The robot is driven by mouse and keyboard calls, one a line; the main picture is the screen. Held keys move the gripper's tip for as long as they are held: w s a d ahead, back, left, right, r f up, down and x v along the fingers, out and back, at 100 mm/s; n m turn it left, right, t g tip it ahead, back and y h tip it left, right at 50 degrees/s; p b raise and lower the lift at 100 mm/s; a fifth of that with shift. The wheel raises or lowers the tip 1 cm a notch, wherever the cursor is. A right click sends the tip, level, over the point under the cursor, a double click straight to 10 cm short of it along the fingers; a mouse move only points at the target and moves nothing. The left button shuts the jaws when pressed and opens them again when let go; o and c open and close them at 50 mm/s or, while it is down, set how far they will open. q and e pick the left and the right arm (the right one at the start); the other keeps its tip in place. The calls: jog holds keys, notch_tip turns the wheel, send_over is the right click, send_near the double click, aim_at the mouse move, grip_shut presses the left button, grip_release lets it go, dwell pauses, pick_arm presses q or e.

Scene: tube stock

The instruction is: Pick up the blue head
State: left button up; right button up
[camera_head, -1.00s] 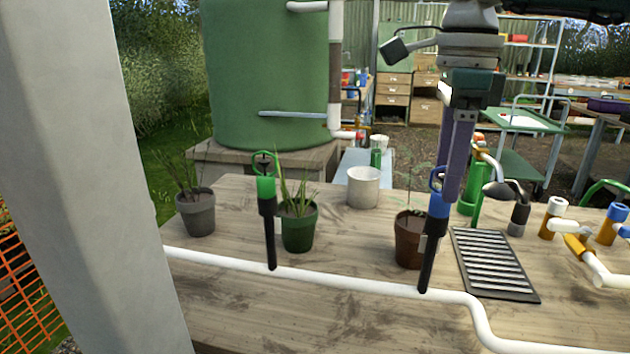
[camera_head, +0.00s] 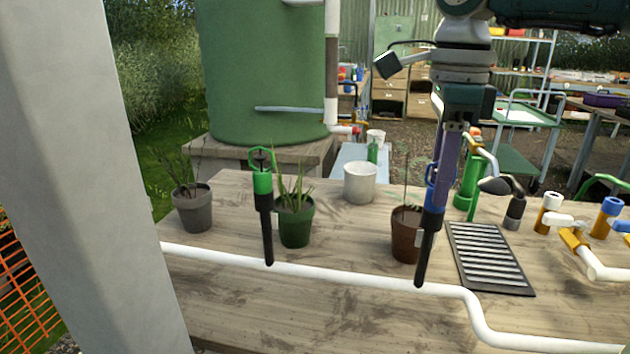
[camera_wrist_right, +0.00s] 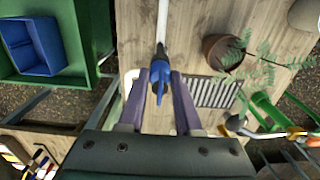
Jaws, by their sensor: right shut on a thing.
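The blue head (camera_head: 430,197) sits on top of a black upright stem (camera_head: 426,248) beside the white pipe on the table. My right gripper (camera_head: 438,188) comes down from above and is shut on the blue head. In the right wrist view the blue head (camera_wrist_right: 160,74) is between the two purple fingers. The fingers hide part of the blue head and its loop in the head view. My left gripper is not in view.
A white pipe (camera_head: 350,283) runs along the table. A brown pot (camera_head: 405,243) stands right behind the blue head's stem. A green head (camera_head: 262,183) on another stem, a green pot (camera_head: 296,228) and a slotted tray (camera_head: 490,257) are nearby. A pale post (camera_head: 80,180) blocks the left.

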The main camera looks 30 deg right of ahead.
grip_shut()
notch_tip(320, 180, up, 20)
jog(key=p, duration=1.7)
jog(key=shift+p, duration=0.3)
jog(key=shift+r+p, duration=2.05)
jog(key=shift+r, duration=0.45)
